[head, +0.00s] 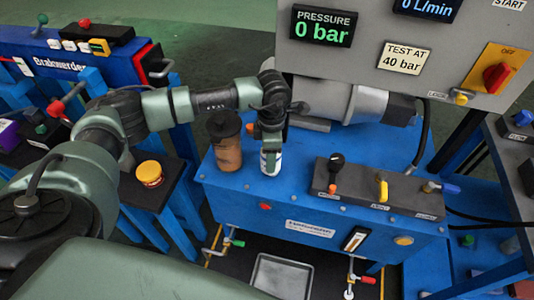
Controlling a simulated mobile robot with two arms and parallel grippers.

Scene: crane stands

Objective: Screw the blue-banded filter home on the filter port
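A white filter (271,163) with a dark band and printed marks stands upright on the blue tank top (245,195). My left gripper (272,142) points down over the filter from above and hides its upper part. The fingers are at the filter, but I cannot tell whether they are closed on it. The filter port is hidden beneath the filter, so I cannot see how the two meet. My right gripper is not in view.
A brown canister with a dark cap (225,142) stands close left of the filter. A grey motor (345,100) lies behind it. A dark valve block (375,192) with levers is to the right. An empty tray (282,277) lies below.

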